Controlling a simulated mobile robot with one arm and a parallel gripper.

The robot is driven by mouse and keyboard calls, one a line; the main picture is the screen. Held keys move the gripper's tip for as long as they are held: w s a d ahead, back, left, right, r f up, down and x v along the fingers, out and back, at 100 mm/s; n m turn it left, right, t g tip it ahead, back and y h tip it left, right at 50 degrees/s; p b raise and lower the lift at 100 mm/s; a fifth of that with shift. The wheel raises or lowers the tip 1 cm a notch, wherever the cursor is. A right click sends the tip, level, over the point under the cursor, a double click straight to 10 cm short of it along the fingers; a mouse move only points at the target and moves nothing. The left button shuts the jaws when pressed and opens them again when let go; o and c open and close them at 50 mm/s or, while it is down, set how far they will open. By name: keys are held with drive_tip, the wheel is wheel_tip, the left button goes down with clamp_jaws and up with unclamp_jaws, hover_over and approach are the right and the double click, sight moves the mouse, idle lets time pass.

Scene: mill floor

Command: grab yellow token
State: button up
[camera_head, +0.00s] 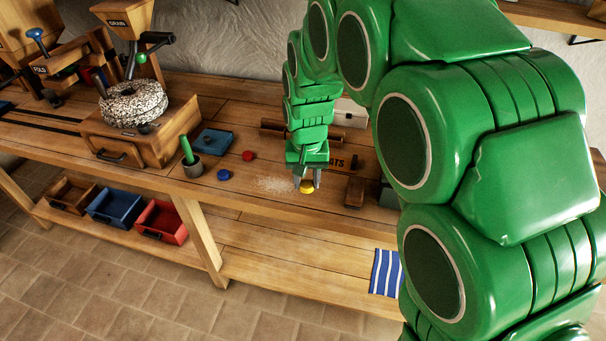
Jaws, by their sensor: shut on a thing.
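The yellow token (307,188) is a small round disc near the front edge of the wooden bench, in the head view. My gripper (307,184) points down over it with its two fingers at the token's sides, shut on it. The token is at or just above the bench top; I cannot tell which. A blue token (224,175) and a red token (249,156) lie on the bench to the left of my gripper.
Pale spilled grains (273,184) lie just left of my gripper. A cup with a green handle (192,165), a blue square plate (213,141) and a grain mill (133,105) stand further left. A brown block (354,191) is to the right.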

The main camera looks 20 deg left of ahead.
drive_tip(key=s+d+r, duration=0.2)
drive_tip(key=s, duration=0.3)
drive_tip(key=shift+d+r, duration=0.25)
drive_tip(key=shift+d, duration=0.15)
